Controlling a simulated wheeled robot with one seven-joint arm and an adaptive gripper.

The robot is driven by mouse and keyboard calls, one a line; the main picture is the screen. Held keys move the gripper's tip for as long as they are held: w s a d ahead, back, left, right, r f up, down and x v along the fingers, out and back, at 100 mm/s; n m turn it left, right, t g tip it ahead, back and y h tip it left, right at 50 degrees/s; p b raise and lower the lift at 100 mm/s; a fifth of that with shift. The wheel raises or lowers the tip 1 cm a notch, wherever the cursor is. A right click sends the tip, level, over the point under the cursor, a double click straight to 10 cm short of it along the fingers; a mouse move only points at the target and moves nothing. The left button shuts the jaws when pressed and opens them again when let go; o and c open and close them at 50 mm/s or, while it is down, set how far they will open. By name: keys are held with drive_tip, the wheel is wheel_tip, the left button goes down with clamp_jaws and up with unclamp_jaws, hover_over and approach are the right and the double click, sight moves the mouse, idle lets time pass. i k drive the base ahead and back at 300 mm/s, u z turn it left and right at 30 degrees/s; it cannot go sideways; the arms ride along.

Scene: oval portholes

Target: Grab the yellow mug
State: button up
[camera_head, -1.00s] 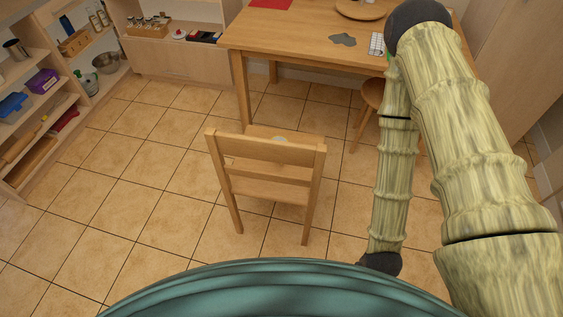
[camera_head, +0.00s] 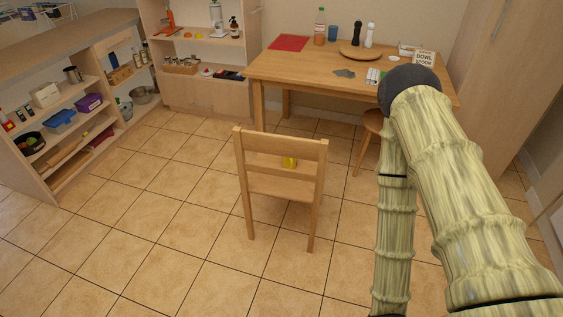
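A small yellow object (camera_head: 289,162), which looks like the yellow mug, shows at the wooden chair (camera_head: 282,188). It is seen through the gap between the slats of the chair's back and seems to stand on the seat. The slats hide part of it, and its handle cannot be made out clearly. My arm fills the right side of the view, bent at a dark joint, with one part running down out of the picture. My gripper is not in view.
A wooden table (camera_head: 300,66) stands behind the chair, with a red mat (camera_head: 289,43), bottles and a round board on it. A stool (camera_head: 372,123) is partly under it. Shelves (camera_head: 75,100) line the left. Tiled floor (camera_head: 150,230) is free left of the chair.

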sight(287, 163)
drive_tip(key=u, duration=0.6)
drive_tip(key=i, duration=1.45)
drive_tip(key=z, duration=0.6)
drive_tip(key=i, duration=0.6)
drive_tip(key=z, duration=3)
drive_tip(key=k, duration=2.05)
drive_tip(key=u, duration=0.5)
